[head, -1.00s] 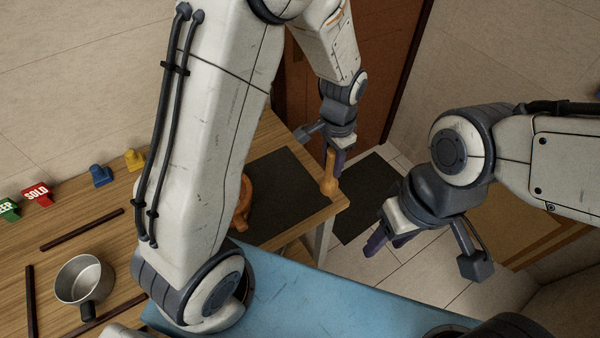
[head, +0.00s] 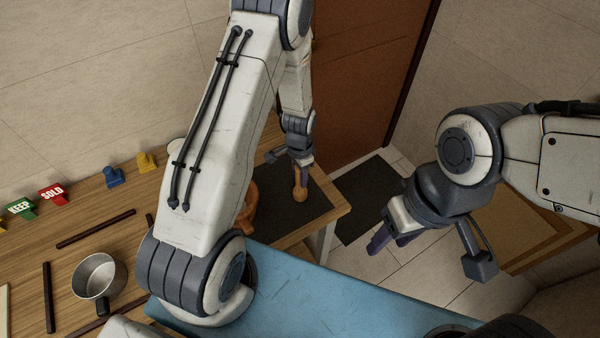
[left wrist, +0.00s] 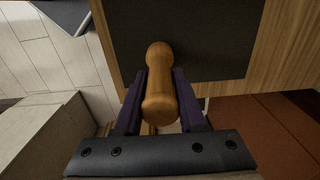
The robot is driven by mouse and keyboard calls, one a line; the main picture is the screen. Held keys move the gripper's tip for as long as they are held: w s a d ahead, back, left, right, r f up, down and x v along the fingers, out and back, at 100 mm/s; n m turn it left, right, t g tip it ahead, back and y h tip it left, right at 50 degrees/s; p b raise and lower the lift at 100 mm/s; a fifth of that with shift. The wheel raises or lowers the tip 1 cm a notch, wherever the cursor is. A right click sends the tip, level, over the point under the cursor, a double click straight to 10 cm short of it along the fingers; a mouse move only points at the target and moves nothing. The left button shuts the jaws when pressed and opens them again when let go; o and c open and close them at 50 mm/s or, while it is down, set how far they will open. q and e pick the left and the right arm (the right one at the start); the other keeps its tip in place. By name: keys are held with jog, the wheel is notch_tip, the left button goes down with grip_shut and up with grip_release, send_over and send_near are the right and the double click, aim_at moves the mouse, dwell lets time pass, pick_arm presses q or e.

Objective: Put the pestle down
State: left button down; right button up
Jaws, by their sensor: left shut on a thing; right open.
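The wooden pestle (head: 300,184) is orange-brown and upright or nearly so in the head view, over the dark mat (head: 268,218) on the table. It also shows in the left wrist view (left wrist: 159,85), between the purple fingers. My left gripper (head: 301,173) is shut on the pestle. I cannot tell whether the pestle's lower end touches the mat. An orange-brown mortar (head: 250,207) stands on the mat's left part, partly hidden behind my left arm. My right gripper (head: 390,240) is open and empty, above the floor to the right of the table.
A metal pan (head: 95,275) sits on the wooden table (head: 90,225) at left, near dark strips. Green KEEP (head: 21,208), red SOLD (head: 53,194), blue (head: 114,177) and yellow (head: 146,162) markers line the back. The mat's right part is clear around the pestle.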

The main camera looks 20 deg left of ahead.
pick_arm(q)
jog(key=shift+f, duration=0.1)
jog(key=shift+f, duration=0.1)
jog(key=shift+c, duration=2.4)
grip_release()
